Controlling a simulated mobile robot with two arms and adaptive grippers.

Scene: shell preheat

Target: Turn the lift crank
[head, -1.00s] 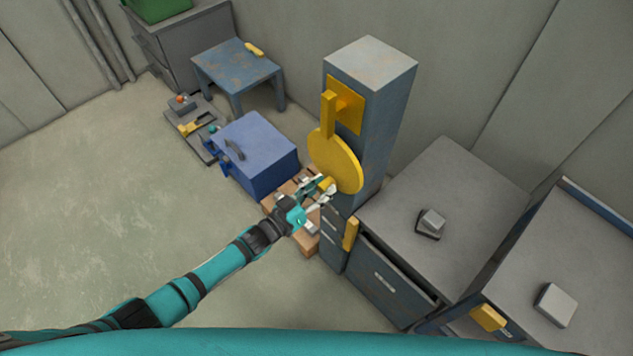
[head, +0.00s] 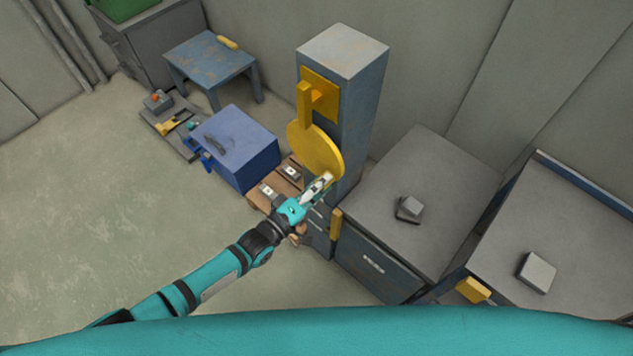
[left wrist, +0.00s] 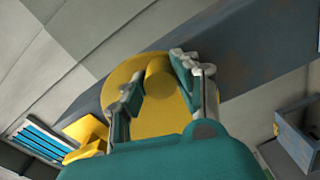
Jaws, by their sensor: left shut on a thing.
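The lift crank is a yellow disc (head: 314,146) on the front of a tall blue-grey column (head: 350,110). Its stubby round handle (left wrist: 160,76) sticks out between my fingers in the left wrist view, with the disc behind it. My left gripper (head: 326,180) is at the disc's lower right edge in the head view, shut on the handle. It also shows in the left wrist view (left wrist: 158,74), one finger on each side of the handle. In the head view the fingers hide most of the handle. My right gripper is in neither view.
A yellow plate with an upright bar (head: 305,103) sits above the disc. A grey cabinet (head: 440,190) stands close on the right, a blue box (head: 235,145) on the left. Low wooden boards (head: 262,196) lie beneath my gripper. Open floor (head: 90,220) is at left.

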